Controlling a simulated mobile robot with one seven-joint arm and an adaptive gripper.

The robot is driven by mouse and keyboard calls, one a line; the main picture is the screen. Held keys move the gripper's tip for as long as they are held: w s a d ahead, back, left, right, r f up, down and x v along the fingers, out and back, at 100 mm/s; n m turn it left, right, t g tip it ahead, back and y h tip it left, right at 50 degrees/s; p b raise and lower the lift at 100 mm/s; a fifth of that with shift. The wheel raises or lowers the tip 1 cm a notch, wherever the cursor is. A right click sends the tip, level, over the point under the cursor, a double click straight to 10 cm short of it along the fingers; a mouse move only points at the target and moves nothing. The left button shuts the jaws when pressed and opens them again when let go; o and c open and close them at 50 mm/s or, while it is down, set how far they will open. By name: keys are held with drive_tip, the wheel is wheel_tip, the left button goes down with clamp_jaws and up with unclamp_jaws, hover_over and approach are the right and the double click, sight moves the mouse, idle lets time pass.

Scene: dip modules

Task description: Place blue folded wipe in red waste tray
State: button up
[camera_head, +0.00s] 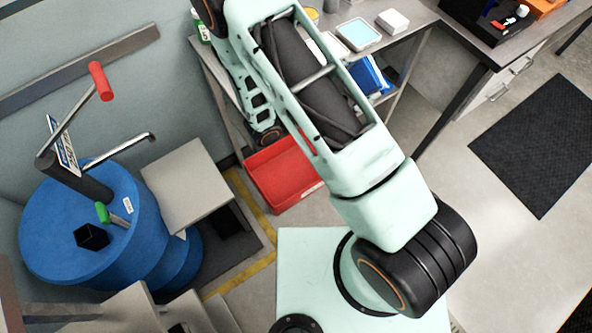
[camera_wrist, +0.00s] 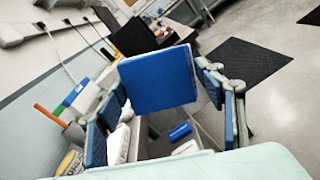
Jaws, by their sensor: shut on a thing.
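The blue folded wipe (camera_wrist: 157,80) is a flat blue square with a pale right edge in the wrist view. My gripper (camera_wrist: 160,108) is shut on it, with blue-padded fingers at either side. The wipe is held up in front of the wrist camera. The red waste tray (camera_head: 282,192) is on the floor beside the bench in the head view, partly covered by my arm. It does not show in the wrist view.
A metal bench (camera_head: 400,40) carries a blue-topped tray (camera_head: 358,34) and a white box (camera_head: 392,21). Blue items (camera_head: 370,76) sit on its lower shelf. A dark mat (camera_head: 540,145) lies right.

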drive_tip(key=s+f+g+y+b, duration=0.2)
drive_tip(key=s+f+g+y, duration=0.15)
drive_tip(key=f, duration=0.55)
drive_tip(key=n+g+y+b, duration=0.5)
drive_tip(key=y, duration=0.5)
hover_over(301, 169)
wheel_tip(301, 169, down, 10)
drive_tip(key=shift+t, duration=0.25)
drive_tip(key=f, duration=0.2)
drive_tip(key=f+b, duration=0.1)
drive_tip(key=f, duration=0.2)
drive_tip(key=shift+s+a+f, duration=0.3)
drive_tip(key=shift+a+f, duration=0.05)
drive_tip(key=shift+f+b, duration=0.9)
drive_tip(key=shift+f, duration=1.3)
drive_tip(key=o, duration=1)
